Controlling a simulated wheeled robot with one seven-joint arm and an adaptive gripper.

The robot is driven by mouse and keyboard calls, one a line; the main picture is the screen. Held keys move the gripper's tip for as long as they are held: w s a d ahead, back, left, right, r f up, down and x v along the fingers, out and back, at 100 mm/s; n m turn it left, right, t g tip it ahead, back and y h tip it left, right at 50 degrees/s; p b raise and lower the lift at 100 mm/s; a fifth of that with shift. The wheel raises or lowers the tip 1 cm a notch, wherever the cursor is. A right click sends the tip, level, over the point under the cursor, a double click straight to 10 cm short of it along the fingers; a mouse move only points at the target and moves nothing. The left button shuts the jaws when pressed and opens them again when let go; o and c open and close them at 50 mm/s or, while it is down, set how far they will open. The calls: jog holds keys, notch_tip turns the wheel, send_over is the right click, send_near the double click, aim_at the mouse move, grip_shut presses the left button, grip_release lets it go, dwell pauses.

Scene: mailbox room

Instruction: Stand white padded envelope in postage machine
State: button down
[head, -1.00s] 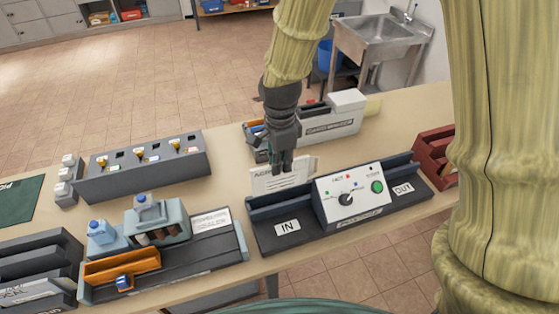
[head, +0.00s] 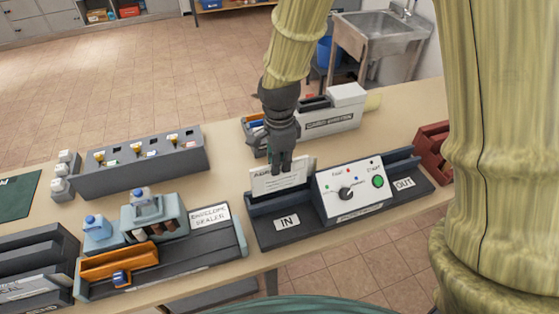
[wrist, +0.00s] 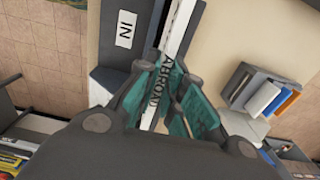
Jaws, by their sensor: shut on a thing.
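My gripper (head: 281,162) is shut on the white padded envelope (head: 279,180), holding it upright by its top edge. In the head view the envelope stands behind the IN end of the dark postage machine (head: 290,235), whose back wall hides its lower edge. I cannot tell whether it touches the machine. In the wrist view the envelope (wrist: 182,30) is seen edge-on between the teal fingers (wrist: 165,100), with an ABROAD label, beside the machine's IN sign (wrist: 125,30). The machine's white control panel (head: 352,188) has a black knob and a green button.
The envelope sealer (head: 215,250) stands left of the machine. A grey stamp rack (head: 140,165) is behind it. Bare table (head: 232,160) lies left of the envelope.

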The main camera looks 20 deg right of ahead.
jog(key=shift+f, duration=0.15)
jog(key=shift+f+b, duration=0.7)
jog(key=shift+f, duration=0.65)
jog(key=shift+f, duration=0.15)
jog(key=shift+f+b, duration=0.7)
jog(key=shift+f, duration=0.65)
jog(key=c, duration=1.5)
grip_release()
jog(key=shift+o, duration=0.2)
jog(key=shift+r, duration=0.1)
